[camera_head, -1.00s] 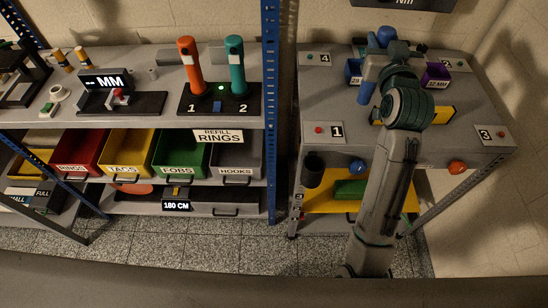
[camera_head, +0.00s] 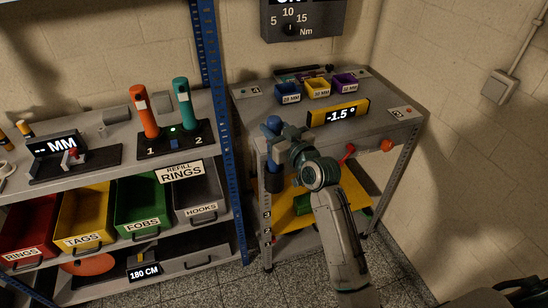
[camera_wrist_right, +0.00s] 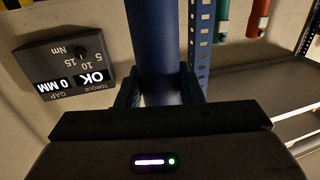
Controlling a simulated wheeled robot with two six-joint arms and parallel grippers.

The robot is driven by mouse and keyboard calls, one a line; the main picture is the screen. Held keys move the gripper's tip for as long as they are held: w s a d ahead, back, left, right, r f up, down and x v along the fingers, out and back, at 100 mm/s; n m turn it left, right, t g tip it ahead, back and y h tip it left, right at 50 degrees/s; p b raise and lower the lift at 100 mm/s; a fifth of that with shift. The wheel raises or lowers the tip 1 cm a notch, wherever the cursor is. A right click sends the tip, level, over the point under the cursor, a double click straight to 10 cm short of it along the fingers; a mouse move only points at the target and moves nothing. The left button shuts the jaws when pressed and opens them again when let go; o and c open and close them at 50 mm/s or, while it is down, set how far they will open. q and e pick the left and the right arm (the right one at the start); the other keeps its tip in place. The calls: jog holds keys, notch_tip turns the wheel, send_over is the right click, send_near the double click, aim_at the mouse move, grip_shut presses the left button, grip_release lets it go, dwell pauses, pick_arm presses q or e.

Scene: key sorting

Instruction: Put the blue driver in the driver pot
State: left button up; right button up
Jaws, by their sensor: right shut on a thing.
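The blue driver (camera_head: 273,124) is upright in my right gripper (camera_head: 283,146), at the front left corner of the right bench. The right gripper is shut on it. In the right wrist view, the driver's thick blue handle (camera_wrist_right: 160,45) stands between the two fingers (camera_wrist_right: 160,88). A dark round pot (camera_head: 274,183), which looks like the driver pot, is directly below the driver in the head view. The driver's lower blue part (camera_head: 272,166) reaches the pot's rim in the picture. I cannot tell whether its tip is inside. My left gripper is not in view.
The right bench (camera_head: 380,122) carries blue, yellow and purple bins and a yellow angle display (camera_head: 338,115). A blue rack post (camera_head: 222,120) stands close to the left of the driver. An orange knob (camera_head: 387,145) and a red handle (camera_head: 347,152) are at the bench front.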

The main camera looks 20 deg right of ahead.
notch_tip(320, 180, down, 5)
jog(key=shift+f, duration=0.1)
jog(key=shift+w+d+f, duration=0.1)
jog(key=shift+f, duration=0.2)
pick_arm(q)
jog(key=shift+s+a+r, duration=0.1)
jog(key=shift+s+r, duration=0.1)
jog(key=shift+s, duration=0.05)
pick_arm(e)
jog(key=shift+f, duration=0.15)
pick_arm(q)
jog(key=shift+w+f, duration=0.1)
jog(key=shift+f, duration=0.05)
pick_arm(e)
jog(key=o, duration=1)
jog(key=shift+c, duration=0.2)
